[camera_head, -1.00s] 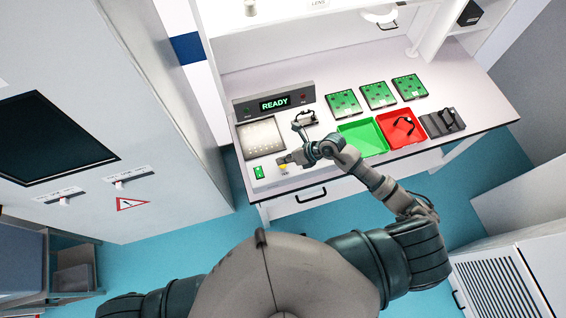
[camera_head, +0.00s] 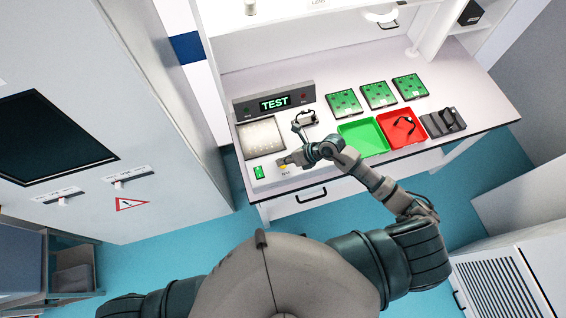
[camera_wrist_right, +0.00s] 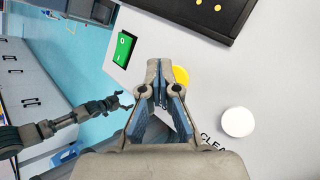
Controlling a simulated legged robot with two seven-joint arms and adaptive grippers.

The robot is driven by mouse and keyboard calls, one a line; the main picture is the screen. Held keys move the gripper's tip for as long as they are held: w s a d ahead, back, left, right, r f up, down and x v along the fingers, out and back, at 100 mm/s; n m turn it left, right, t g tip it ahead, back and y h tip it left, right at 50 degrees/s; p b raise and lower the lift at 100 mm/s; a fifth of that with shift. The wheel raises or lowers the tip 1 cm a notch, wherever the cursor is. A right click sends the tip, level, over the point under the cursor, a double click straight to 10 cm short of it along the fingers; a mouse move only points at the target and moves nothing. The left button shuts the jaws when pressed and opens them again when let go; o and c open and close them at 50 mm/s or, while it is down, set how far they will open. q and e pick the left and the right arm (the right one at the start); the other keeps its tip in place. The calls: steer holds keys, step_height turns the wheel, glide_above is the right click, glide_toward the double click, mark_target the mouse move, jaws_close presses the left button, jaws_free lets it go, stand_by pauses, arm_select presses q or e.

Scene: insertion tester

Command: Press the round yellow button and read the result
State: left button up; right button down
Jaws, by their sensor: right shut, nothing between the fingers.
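The round yellow button (camera_wrist_right: 181,76) is partly hidden by the fingertips of my right gripper (camera_wrist_right: 160,67) in the right wrist view. That gripper is shut and empty, with its tips right at the button; I cannot tell how far the button is pressed. In the head view the right gripper (camera_head: 285,161) is over the front left of the bench, and a bit of the yellow button (camera_head: 283,167) shows below it. The display (camera_head: 274,103) reads "TEST" in green. My left gripper (camera_wrist_right: 118,101) shows small and dark in the wrist view.
A green rocker switch (camera_wrist_right: 123,48) and a white round button (camera_wrist_right: 238,122) flank the yellow one. Behind lie a pale panel (camera_head: 261,138) and several green boards (camera_head: 380,95). A green tray (camera_head: 363,138) and red tray (camera_head: 397,141) stand to the right.

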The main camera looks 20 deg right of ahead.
steer(key=shift+d+r+p, duration=0.25)
steer(key=shift+r+p, duration=0.55)
steer(key=shift+r, duration=0.1)
step_height(320, 180, up, 5)
steer(key=p, duration=0.4)
stand_by(0.8)
